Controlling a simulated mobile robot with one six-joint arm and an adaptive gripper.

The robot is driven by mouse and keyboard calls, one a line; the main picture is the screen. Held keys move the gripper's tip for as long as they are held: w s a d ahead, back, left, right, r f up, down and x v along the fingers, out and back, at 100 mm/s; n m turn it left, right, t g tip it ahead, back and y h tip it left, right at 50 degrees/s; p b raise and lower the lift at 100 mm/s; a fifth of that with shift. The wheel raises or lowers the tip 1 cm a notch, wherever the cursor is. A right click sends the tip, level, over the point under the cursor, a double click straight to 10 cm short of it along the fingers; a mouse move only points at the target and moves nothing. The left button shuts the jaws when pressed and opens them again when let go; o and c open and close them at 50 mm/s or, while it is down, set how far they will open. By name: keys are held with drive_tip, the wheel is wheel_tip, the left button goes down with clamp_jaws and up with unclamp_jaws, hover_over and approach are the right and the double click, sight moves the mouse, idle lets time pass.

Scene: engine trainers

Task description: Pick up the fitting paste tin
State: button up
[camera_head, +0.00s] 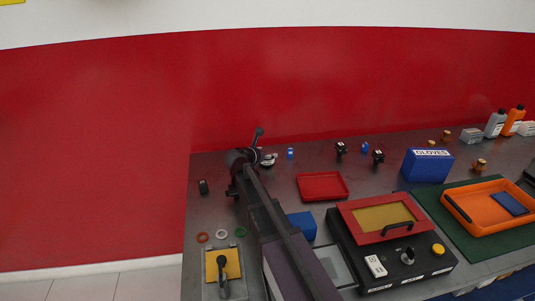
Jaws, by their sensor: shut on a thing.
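My gripper (233,190) is small and dark in the head view, at the far end of my arm, low over the left part of the metal bench. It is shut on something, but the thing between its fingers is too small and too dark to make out. I cannot pick out the fitting paste tin with certainty. A small dark cylinder (203,187) stands apart on the bench, left of my gripper. My arm hides part of the bench below and to the right of the gripper.
A grey metal part (268,160) lies just right of my wrist. A red tray (323,198) and a blue block (302,226) are to the right. Several rings (221,234) and a yellow plate fixture (232,262) are nearer. The bench's left edge is close.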

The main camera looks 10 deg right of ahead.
drive_tip(key=shift+r+p, duration=1.35)
drive_tip(key=shift+r, duration=0.25)
drive_tip(key=s, duration=0.5)
drive_tip(key=s+p, duration=0.1)
drive_tip(key=s, duration=0.4)
drive_tip(key=s+r, duration=0.1)
drive_tip(key=s, duration=0.5)
drive_tip(key=shift+r, duration=0.1)
drive_tip(key=shift+r, duration=0.15)
